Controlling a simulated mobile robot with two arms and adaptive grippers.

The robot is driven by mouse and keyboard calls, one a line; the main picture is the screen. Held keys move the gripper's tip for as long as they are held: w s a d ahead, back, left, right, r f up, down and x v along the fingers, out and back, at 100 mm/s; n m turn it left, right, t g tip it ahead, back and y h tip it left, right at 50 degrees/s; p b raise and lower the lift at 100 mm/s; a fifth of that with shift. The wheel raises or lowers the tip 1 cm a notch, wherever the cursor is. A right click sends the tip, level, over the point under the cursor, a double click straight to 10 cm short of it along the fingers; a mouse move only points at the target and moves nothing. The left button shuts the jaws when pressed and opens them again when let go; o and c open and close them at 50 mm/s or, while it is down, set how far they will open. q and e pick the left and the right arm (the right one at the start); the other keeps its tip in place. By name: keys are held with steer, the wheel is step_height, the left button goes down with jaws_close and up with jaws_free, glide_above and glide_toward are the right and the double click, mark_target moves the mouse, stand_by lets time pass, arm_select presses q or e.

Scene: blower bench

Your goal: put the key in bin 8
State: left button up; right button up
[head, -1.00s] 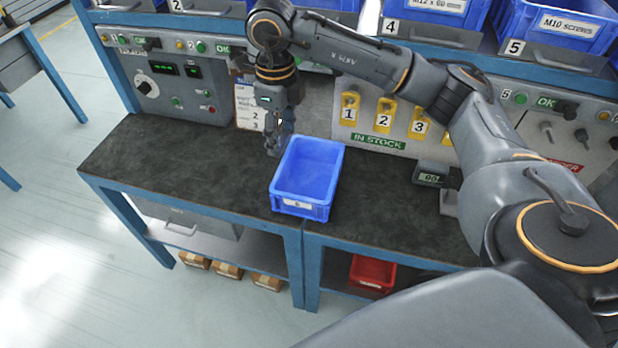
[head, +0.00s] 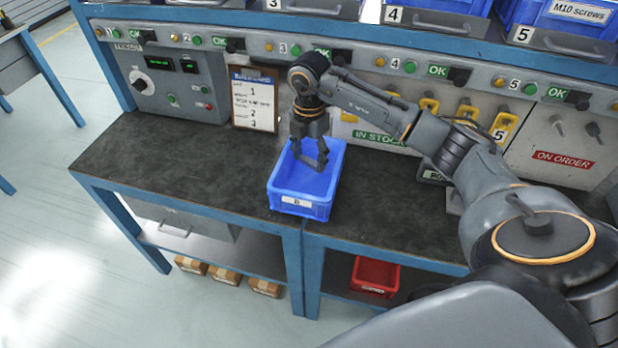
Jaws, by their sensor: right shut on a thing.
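A blue open bin (head: 299,201) stands on the dark workbench, with a small white label on its front; I cannot read the label surely. My right gripper (head: 310,168) points down over the bin, its fingers within the bin's outline. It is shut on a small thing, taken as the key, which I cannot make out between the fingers. I cannot tell how far the fingertips are above the bin floor. My left gripper is not in view.
A document board (head: 254,98) and a control box (head: 172,85) stand behind the bench top (head: 180,165). Yellow tags (head: 503,124) hang on the back panel, partly behind my arm. A red bin (head: 375,275) sits on the lower shelf. The bench left of the blue bin is clear.

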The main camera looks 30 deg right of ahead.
mark_target(309, 183)
steer(key=shift+f, duration=3.45)
steer(key=shift+f, duration=0.15)
steer(key=o, duration=1.2)
step_height(309, 183, up, 12)
steer(key=shift+r+b, duration=0.2)
steer(key=shift+b, duration=0.2)
